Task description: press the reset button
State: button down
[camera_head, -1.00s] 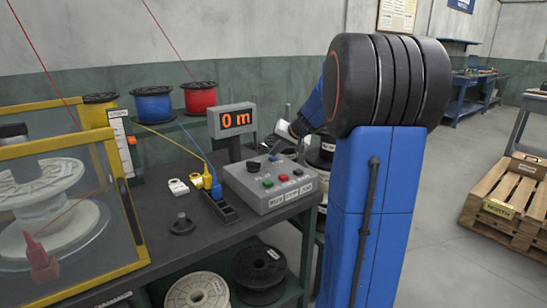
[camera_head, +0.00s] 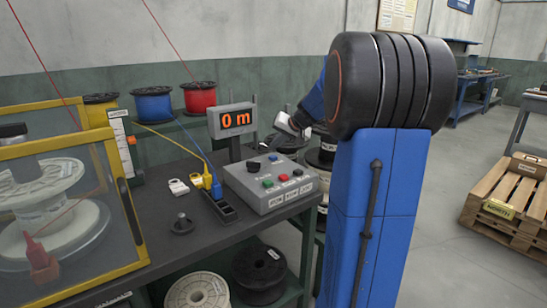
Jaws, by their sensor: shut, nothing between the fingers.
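A grey control box (camera_head: 270,183) stands on the dark bench. Its sloped top carries a blue button (camera_head: 273,157) at the back, a black knob (camera_head: 254,166), and a front row with a green button (camera_head: 267,184), a red button (camera_head: 283,178) and one more (camera_head: 297,172). My arm hides part of the space behind the box.
An orange display (camera_head: 238,120) reads 0 m. A yellow-framed enclosure (camera_head: 136,226) is at the left. Spools (camera_head: 259,268) sit below the bench.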

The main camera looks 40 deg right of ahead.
aim_at(275, 157)
jog(key=shift+r, duration=2.35)
jog(key=shift+a, duration=0.1)
jog(key=s+a+f+n+g, duration=0.1)
jog(key=s+a+f+n, duration=0.1)
jog(key=s+a, duration=0.75)
jog(key=s+a+f+n+g, duration=0.15)
jog(key=s+a, duration=0.45)
jog(key=a, duration=0.6)
jog(key=s+a+f+n, duration=0.1)
jog(key=s+a+f, duration=0.1)
jog(key=s, duration=0.5)
jog(key=s+a+f+n+g, duration=0.1)
jog(key=s+a+f+n, duration=0.1)
jog(key=s+f, duration=0.3)
jog(key=s+a+f+n+g+h, duration=0.1)
jog(key=s+a+f, duration=0.3)
jog(key=s, duration=0.6)
jog(key=shift+s+f, duration=0.25)
jog(key=shift+s, duration=0.1)
jog(key=c, duration=2.4)
grip_release()
jog(key=shift+c, duration=0.2)
